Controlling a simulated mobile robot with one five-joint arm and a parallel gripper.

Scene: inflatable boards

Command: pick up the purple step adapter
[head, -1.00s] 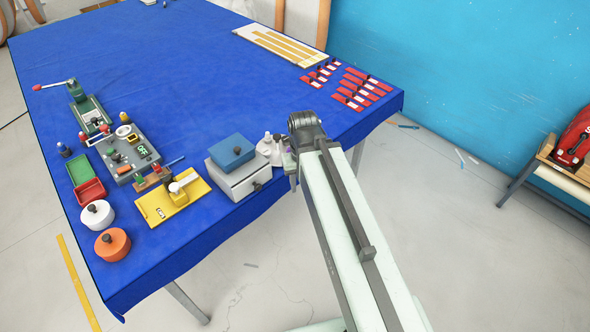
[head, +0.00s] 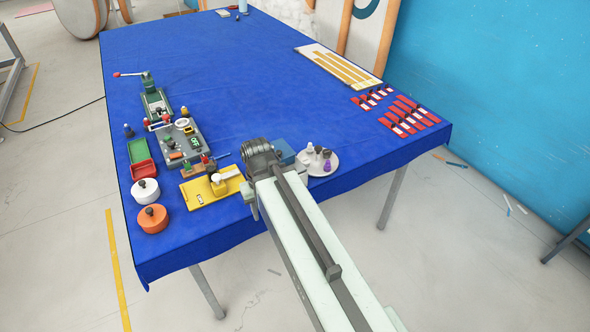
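The purple step adapter (head: 327,166) stands on a round white plate (head: 318,170) near the front edge of the blue table. Pale and dark adapters stand beside it on the plate. My gripper (head: 262,158) is at the far end of my pale arm, to the left of the plate and apart from the purple adapter in the picture. The dark wrist hides its fingers, so I cannot see whether they are open or shut.
A blue box (head: 284,152) is partly hidden behind my arm. A yellow base (head: 203,194), white pot (head: 145,190) and orange pot (head: 152,219) stand to the left. Red-and-white pieces (head: 408,117) lie at the right. The table's middle is clear.

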